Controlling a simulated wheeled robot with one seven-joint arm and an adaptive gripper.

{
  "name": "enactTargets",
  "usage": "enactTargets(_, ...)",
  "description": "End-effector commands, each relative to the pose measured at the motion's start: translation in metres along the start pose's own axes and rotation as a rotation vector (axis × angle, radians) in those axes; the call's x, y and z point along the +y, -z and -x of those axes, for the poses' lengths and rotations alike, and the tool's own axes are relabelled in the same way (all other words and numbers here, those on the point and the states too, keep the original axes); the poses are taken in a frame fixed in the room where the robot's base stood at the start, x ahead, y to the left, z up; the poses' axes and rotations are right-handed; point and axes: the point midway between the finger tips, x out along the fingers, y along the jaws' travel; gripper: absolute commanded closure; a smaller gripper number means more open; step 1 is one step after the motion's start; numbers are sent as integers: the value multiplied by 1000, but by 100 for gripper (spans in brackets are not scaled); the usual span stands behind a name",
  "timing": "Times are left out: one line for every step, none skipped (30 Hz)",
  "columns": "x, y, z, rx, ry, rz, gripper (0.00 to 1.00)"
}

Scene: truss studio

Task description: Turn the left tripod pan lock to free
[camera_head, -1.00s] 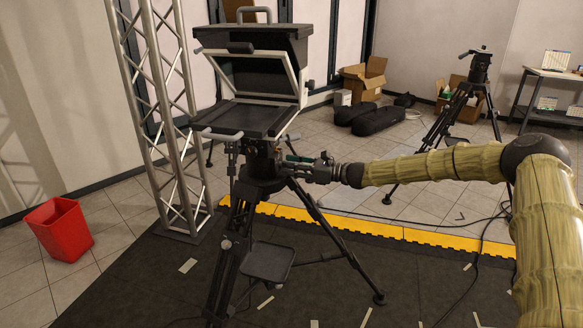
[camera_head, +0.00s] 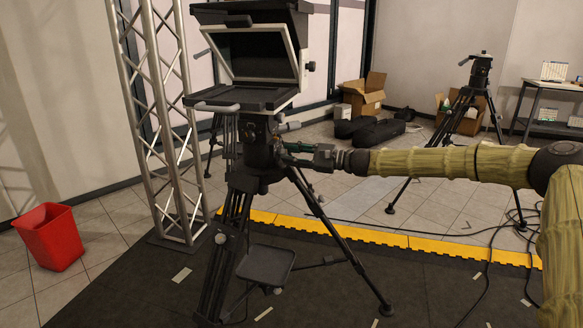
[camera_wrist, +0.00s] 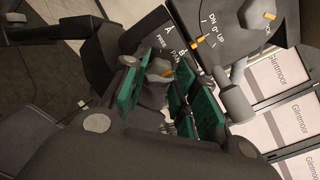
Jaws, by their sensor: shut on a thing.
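The left tripod (camera_head: 240,215) stands upright on the dark mat with a hooded teleprompter rig on its head. My gripper (camera_head: 287,153) reaches the right side of the tripod head (camera_head: 258,150). The pads hide part of the knob. White lettering on the dark housing (camera_wrist: 168,42) beside it is partly readable. A second dial (camera_wrist: 250,20) with an orange mark sits above right.
A truss column (camera_head: 170,120) and a red bin (camera_head: 50,237) stand to the left. A second tripod (camera_head: 465,105), cardboard boxes (camera_head: 362,98) and dark bags (camera_head: 370,132) are behind. Cables (camera_head: 490,245) lie on the floor at right.

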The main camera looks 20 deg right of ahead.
Motion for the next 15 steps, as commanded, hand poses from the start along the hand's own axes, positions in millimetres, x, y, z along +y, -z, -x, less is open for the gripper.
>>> enactTargets(1,4,1,-1,5,39,95)
enactTargets(2,4,1,0,5,65,95)
enactTargets(2,5,1,0,5,97,95)
enactTargets(2,5,1,1,6,122,95)
enactTargets(2,5,1,1,5,146,95)
enactTargets(2,5,1,1,5,181,95)
enactTargets(2,5,1,0,5,206,95)
enactTargets(2,4,1,0,6,232,95)
enactTargets(2,4,1,0,6,266,95)
enactTargets(2,4,1,0,6,292,95)
enactTargets(2,5,1,0,6,316,95)
enactTargets(2,5,1,1,6,350,95)
enactTargets(2,5,1,1,5,377,95)
enactTargets(2,5,1,2,6,403,95)
enactTargets(2,5,1,2,6,437,95)
